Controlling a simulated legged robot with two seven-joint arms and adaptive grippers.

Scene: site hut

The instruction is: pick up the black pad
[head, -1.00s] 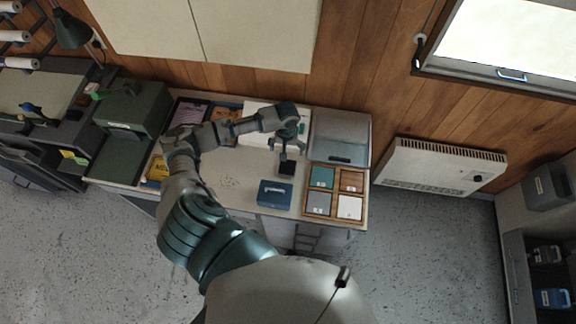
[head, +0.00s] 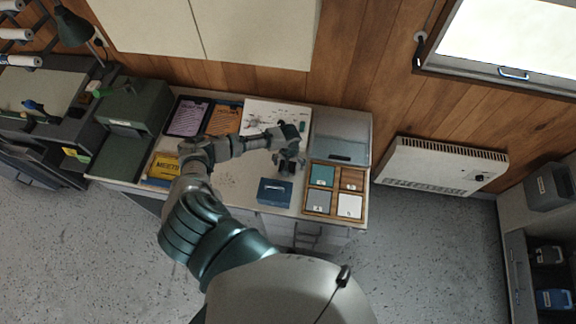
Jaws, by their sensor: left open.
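The black pad (head: 287,171) lies on the table behind the blue box and left of the wooden tray. It is small and mostly hidden by my left gripper. My left gripper (head: 290,163) is open, pointing down right over the pad, with its fingers close around it. I cannot tell whether the fingers touch the pad. My right gripper is not in view.
A blue box (head: 275,191) stands just in front of the pad. A wooden tray (head: 335,214) with teal, grey and white pads sits to the right, a clear grey bin (head: 341,137) behind it. A white sheet (head: 262,116) lies behind my gripper.

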